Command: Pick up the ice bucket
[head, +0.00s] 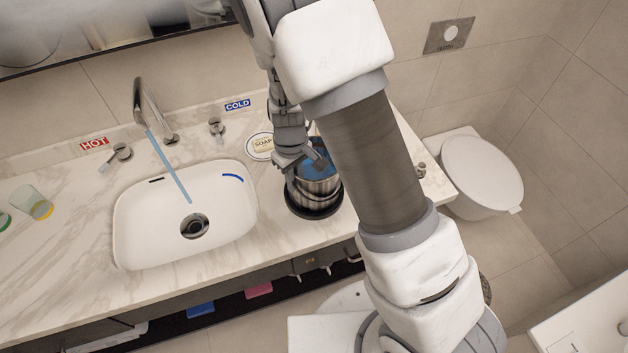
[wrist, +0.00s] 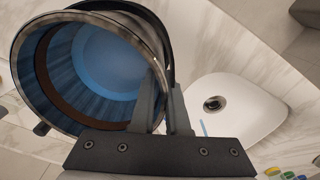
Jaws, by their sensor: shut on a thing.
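The ice bucket (head: 317,184) is a shiny metal pail with a blue inside, near the right end of the marble counter. It seems to sit upright on a dark round base (head: 314,207). My gripper (head: 305,163) is at its rim from above and shut on the bucket's wall. In the wrist view the bucket (wrist: 95,65) fills the upper left, and my gripper (wrist: 165,105) has one finger inside the rim and one outside. My arm hides part of the bucket's right side in the head view.
A white sink (head: 150,235) with running water from the faucet (head: 140,95) lies left of the bucket. A soap dish (head: 260,146) stands close behind it. A toilet (head: 480,172) is beyond the counter's right end.

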